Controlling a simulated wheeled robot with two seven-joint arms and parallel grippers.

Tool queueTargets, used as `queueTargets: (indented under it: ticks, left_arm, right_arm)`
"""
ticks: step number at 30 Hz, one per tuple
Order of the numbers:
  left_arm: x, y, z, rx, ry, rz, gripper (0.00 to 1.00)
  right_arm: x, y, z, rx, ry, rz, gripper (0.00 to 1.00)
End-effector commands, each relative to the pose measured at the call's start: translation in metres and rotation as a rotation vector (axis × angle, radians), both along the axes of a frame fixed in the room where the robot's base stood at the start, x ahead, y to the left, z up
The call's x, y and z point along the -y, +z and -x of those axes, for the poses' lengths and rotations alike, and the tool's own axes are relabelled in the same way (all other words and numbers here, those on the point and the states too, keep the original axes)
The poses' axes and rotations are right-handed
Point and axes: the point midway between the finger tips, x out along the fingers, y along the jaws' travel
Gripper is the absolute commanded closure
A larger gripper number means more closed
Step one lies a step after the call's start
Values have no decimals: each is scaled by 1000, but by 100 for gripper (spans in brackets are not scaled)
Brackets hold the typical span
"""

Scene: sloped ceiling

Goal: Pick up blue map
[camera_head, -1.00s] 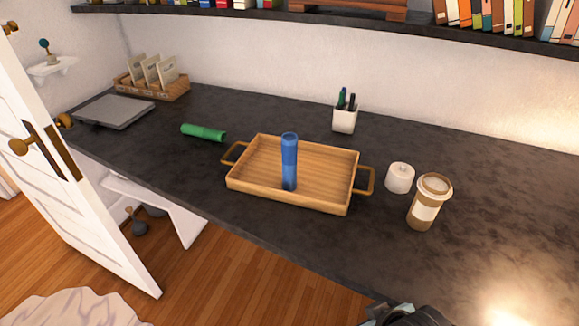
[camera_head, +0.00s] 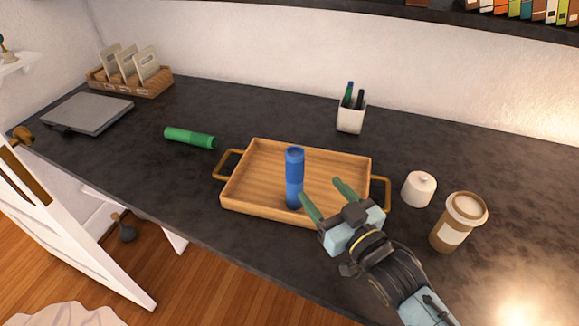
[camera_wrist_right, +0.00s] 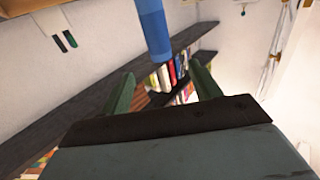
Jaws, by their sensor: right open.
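The blue map (camera_head: 295,178) is a rolled blue tube standing upright in the wooden tray (camera_head: 243,207). My right gripper (camera_head: 328,193) is over the right part of the tray, just right of the blue map. Its green fingers are spread with nothing between them, and the left fingertip shows close to the map's lower part; I cannot tell whether they touch. In the right wrist view the blue map (camera_wrist_right: 153,28) shows beyond the open fingers (camera_wrist_right: 163,82), at the top of the picture. My left gripper is not in view.
A green roll (camera_head: 189,138) lies left of the tray. A white pen cup (camera_head: 351,117) stands behind it. A grey laptop (camera_head: 88,113) lies at the far left. The front counter edge is clear.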

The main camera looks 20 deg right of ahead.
Motion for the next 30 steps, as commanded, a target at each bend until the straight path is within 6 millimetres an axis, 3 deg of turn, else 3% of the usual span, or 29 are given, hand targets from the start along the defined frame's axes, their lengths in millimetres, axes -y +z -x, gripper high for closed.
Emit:
queueTargets:
  ticks: [6, 9, 13, 21, 30]
  left_arm:
    - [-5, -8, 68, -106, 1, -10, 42]
    - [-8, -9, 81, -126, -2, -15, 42]
    - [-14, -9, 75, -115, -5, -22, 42]
    - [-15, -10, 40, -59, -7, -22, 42]
    - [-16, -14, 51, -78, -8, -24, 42]
  right_arm:
    - [-9, 1, -39, 3, -1, 1, 38]
    - [-13, 0, -55, 2, -1, 0, 38]
    - [-16, 1, -67, 1, -1, 1, 38]
    - [-20, 0, -90, 1, -1, 2, 38]
    - [-27, 0, -121, -1, 0, 1, 38]
